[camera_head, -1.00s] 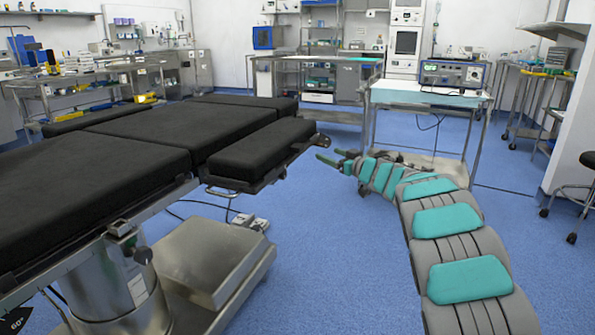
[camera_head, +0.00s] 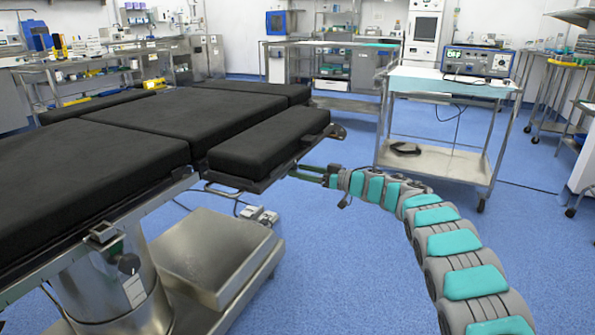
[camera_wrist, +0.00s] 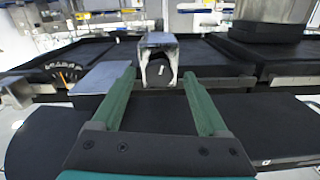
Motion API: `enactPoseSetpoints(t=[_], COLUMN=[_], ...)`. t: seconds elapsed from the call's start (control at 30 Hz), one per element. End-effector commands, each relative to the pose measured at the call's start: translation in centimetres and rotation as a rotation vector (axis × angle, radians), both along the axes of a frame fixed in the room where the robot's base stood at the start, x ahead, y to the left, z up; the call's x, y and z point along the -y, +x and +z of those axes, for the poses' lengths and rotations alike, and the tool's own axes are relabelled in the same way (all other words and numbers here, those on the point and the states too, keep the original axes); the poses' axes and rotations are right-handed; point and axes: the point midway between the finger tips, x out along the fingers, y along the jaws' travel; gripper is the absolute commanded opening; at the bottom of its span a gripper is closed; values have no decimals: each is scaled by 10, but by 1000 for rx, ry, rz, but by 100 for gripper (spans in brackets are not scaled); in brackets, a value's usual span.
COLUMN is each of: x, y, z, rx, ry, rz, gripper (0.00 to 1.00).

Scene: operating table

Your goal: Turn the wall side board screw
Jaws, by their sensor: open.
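My gripper (camera_head: 308,173) is open and empty at the near right end of the black padded side board (camera_head: 270,140) of the operating table. In the wrist view its two green fingers (camera_wrist: 158,74) point forward, spread apart. A dark metal fitting (camera_head: 335,131) sits at the side board's right end in the head view.
The black operating table (camera_head: 115,150) fills the left, above its metal base (camera_head: 215,255). A dial with orange marks (camera_wrist: 66,77) shows at left in the wrist view. A trolley with a device (camera_head: 450,83) stands behind my arm. Blue floor is free between.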

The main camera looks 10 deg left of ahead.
Motion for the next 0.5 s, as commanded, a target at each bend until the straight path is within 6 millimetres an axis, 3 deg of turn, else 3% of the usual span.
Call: enactPoseSetpoints(t=[0.2, 0.5], x=[-14, -17], y=[6, 8], z=[1, 1], rx=[3, 1], ry=[-1, 0], rz=[-4, -5], gripper=[77, 77])
